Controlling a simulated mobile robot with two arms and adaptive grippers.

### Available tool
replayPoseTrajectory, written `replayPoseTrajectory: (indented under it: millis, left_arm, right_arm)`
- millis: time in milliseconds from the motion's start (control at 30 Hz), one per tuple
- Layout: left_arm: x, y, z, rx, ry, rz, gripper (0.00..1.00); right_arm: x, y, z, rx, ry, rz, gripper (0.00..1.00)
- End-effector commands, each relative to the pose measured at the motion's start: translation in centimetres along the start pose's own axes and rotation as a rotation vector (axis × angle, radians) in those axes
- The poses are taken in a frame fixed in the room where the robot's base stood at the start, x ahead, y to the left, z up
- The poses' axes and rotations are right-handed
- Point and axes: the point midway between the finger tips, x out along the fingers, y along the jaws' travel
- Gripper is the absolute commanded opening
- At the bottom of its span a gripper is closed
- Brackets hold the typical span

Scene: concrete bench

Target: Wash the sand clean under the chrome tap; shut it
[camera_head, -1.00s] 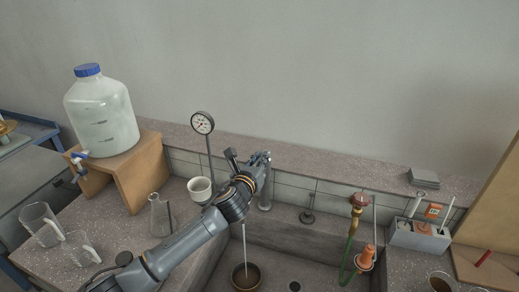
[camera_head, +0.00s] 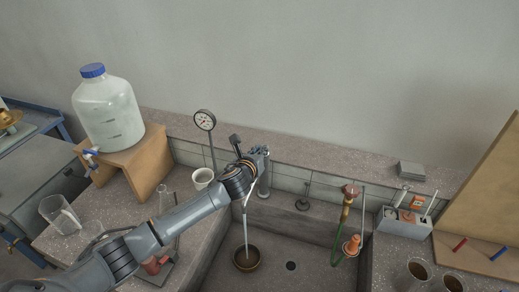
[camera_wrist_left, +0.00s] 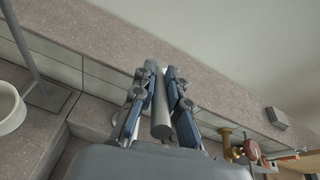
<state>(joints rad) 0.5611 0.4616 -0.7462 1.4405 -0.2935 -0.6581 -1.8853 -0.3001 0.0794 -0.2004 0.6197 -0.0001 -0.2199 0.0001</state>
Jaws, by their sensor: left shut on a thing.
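The chrome tap (camera_head: 263,184) stands at the back of the sink, its top hidden behind my left gripper (camera_head: 259,152). In the left wrist view, the gripper's fingers are closed on a grey cylindrical part (camera_wrist_left: 161,108), which looks like the tap's handle. A water stream (camera_head: 246,230) falls below my wrist into a round brown bowl (camera_head: 238,264) on the sink floor. The bowl's inside is brown; I cannot tell how clean the sand is. My right gripper is out of view.
A drain hole (camera_head: 291,266) lies right of the bowl. A brass tap with a green hose (camera_head: 339,236) stands at the sink's right. A gauge (camera_head: 205,120), white cup (camera_head: 202,177) and glassware are left. A grey caddy (camera_head: 397,222) stands right.

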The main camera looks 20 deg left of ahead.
Motion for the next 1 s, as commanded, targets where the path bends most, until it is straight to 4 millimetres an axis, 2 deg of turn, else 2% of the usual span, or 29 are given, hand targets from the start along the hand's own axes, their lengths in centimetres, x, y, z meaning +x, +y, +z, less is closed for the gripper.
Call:
replayPoseTrajectory:
  millis: [67, 100, 200, 533, 667, 767, 1000]
  left_arm:
    - [0.0, 0.0, 0.0, 0.0, 0.0, -0.001, 0.0]
    - [0.0, 0.0, 0.0, 0.0, 0.0, -0.001, 0.17]
    - [0.0, 0.0, 0.0, 0.0, 0.0, 0.0, 0.36]
    - [-0.1, 0.0, 0.0, 0.0, 0.0, 0.0, 0.36]
    - [-0.9, 0.1, 0.0, 0.001, -0.001, -0.001, 0.36]
    - [-2.2, 0.1, 0.0, 0.001, -0.001, -0.001, 0.36]
    - [-6.5, 0.0, -0.1, 0.002, 0.0, -0.002, 0.36]
  right_arm:
    - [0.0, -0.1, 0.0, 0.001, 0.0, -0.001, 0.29]
    - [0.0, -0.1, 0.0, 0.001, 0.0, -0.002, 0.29]
    - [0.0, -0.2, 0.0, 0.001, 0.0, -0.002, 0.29]
    - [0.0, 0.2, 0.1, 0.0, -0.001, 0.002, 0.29]
    - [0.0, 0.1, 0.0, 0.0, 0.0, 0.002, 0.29]
    - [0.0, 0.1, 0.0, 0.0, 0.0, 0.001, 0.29]
    - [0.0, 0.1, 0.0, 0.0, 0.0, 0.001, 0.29]
